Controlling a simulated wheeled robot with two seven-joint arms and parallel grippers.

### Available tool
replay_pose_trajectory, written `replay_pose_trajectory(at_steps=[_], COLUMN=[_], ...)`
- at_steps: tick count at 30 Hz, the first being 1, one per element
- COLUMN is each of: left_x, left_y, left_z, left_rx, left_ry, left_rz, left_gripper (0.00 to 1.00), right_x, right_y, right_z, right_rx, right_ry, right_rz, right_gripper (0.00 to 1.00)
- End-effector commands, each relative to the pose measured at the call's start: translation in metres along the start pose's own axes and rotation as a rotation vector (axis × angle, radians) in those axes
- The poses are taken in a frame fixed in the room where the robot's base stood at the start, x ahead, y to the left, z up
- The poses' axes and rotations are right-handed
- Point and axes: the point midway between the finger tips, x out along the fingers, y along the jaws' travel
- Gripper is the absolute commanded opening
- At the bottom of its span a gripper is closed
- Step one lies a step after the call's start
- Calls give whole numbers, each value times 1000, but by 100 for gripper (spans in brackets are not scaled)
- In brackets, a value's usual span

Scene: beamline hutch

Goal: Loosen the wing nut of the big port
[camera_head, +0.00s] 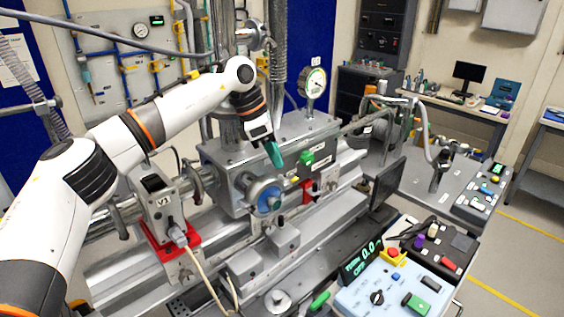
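My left gripper (272,153) comes in from the upper left with its teal fingertips pointing down. It hangs over the front of the grey metal chamber (222,158). Its fingers overlap from this side, so their opening cannot be judged. The wing nut is too small to make out. My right gripper is not in view.
A dial gauge (314,83) stands on the chamber. A red-based valve block marked V1 (158,205) is left of the port, and small green and red parts sit to its right. A control box (390,287) and a display (360,257) stand in front.

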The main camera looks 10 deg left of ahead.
Motion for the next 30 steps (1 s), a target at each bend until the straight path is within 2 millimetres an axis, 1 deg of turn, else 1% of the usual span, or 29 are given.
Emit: replay_pose_trajectory(at_steps=[1,3,9,13,19,20,21,24,30], left_x=[8,19,39,43,44,44,43,43,43], left_y=[1,1,1,1,1,1,1,1,0], left_z=[-1,-1,-1,-1,-1,-1,-1,-1,-1], left_rx=[0,0,0,1,1,1,1,0,-1], left_ry=[-2,0,0,2,2,2,2,2,2], left_rz=[4,4,2,0,0,1,1,1,0], left_gripper=[25,25,25,25,25,22,16,0,0], right_x=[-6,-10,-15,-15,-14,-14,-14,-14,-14], right_y=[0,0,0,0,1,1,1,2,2], right_z=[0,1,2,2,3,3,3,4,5], right_rx=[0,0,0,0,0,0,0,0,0], right_ry=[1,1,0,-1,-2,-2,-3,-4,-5], right_rz=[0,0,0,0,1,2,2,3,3], right_gripper=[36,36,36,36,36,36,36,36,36])
